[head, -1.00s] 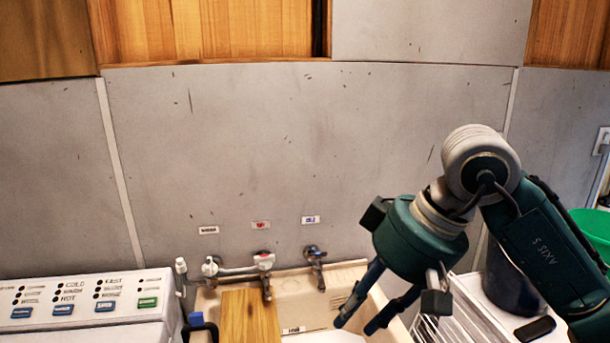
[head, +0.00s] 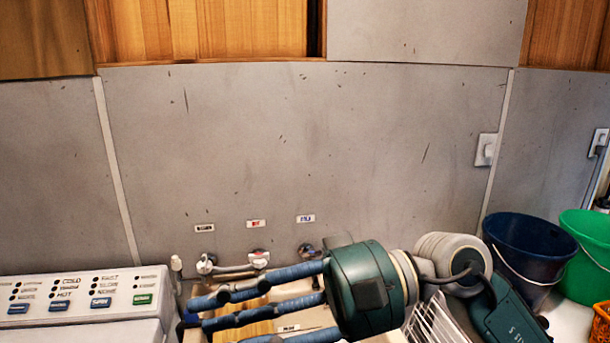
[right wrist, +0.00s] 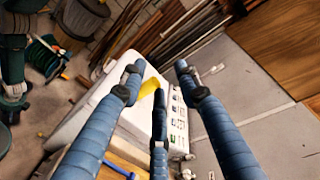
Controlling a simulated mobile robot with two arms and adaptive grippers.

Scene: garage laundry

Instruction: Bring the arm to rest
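My right arm comes in from the right in the head view. My right gripper (head: 205,312) is in front of the sink, with its blue fingers pointing left. The fingers are spread and nothing is between them. In the right wrist view the same gripper (right wrist: 157,78) shows its fingers apart and empty, with the white washing machine (right wrist: 112,112) beyond them. My left gripper does not show in either view.
The sink (head: 325,318) and a wooden board (head: 262,327) are partly hidden behind my right gripper. Taps (head: 258,259) line the wall. The washer panel (head: 85,293) is at left. A blue bucket (head: 525,250) and a green bucket (head: 590,250) stand at right.

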